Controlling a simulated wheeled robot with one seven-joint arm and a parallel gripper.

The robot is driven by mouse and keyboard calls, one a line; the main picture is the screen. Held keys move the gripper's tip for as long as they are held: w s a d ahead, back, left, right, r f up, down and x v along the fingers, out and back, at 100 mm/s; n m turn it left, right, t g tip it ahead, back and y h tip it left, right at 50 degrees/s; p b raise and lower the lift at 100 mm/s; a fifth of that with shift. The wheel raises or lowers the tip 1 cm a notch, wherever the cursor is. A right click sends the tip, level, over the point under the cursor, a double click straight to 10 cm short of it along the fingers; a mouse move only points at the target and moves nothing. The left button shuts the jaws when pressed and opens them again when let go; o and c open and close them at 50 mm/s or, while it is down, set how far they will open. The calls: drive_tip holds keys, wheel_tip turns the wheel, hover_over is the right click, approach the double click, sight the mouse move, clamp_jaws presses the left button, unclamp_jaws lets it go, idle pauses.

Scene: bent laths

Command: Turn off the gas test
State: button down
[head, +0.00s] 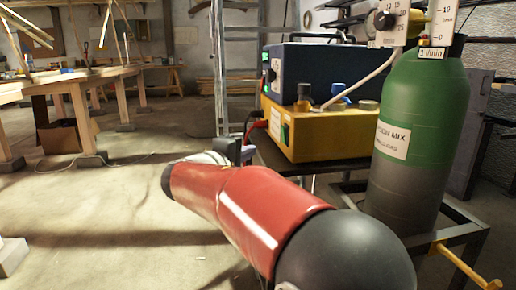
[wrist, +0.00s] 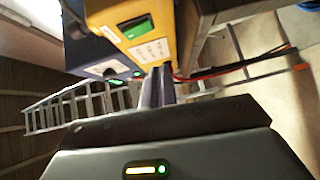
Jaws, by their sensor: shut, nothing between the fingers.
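A green gas cylinder (head: 420,125) with a grey base stands upright at the right in the head view. A gauge (head: 388,22) and a flow scale marked 1 l/min (head: 438,25) sit at its top. A pale hose (head: 362,80) runs from there towards the yellow box (head: 335,135). A blue box (head: 320,68) rests on the yellow one. In the wrist view the yellow box (wrist: 165,40) shows a green switch (wrist: 135,28) and white labels. My gripper (wrist: 157,74) is shut and empty, its tips near the yellow box's lower edge; contact cannot be told.
A dark stand (head: 270,155) carries the boxes. A ladder (head: 225,70) stands behind them. Red and black cables (wrist: 230,68) run close beside my gripper. A metal frame with a yellow bar (head: 465,265) surrounds the cylinder's foot. Open floor (head: 90,215) lies left.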

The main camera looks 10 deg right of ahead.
drive_tip(key=v, duration=0.4)
drive_tip(key=shift+s+a+f, duration=0.3)
